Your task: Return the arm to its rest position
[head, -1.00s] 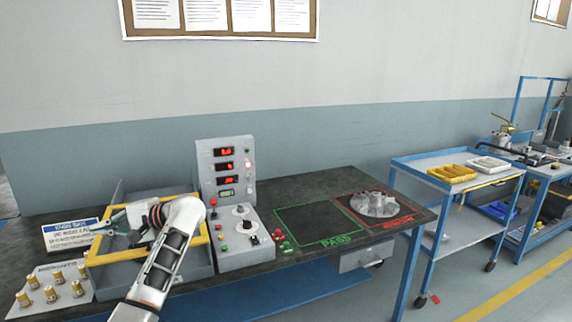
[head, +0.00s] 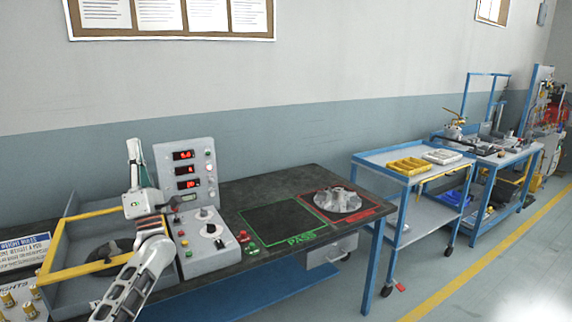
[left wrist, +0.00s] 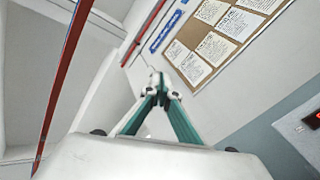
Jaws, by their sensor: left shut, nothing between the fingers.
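My left gripper (head: 133,148) points upward in the head view, beside the display panel and above the yellow-edged box. Its green fingers are shut and empty. The fingers also show in the left wrist view (left wrist: 158,90), closed together against the wall and ceiling. My left arm (head: 135,278) comes up from the bottom left of the head view. My right gripper is in neither view.
The dark bench (head: 262,185) holds the yellow-edged box (head: 85,214), the control panel (head: 186,165) and a metal impeller (head: 338,199) in the red-outlined area. The green PASS area (head: 283,222) is empty. A blue cart (head: 373,158) with trays stands to the right.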

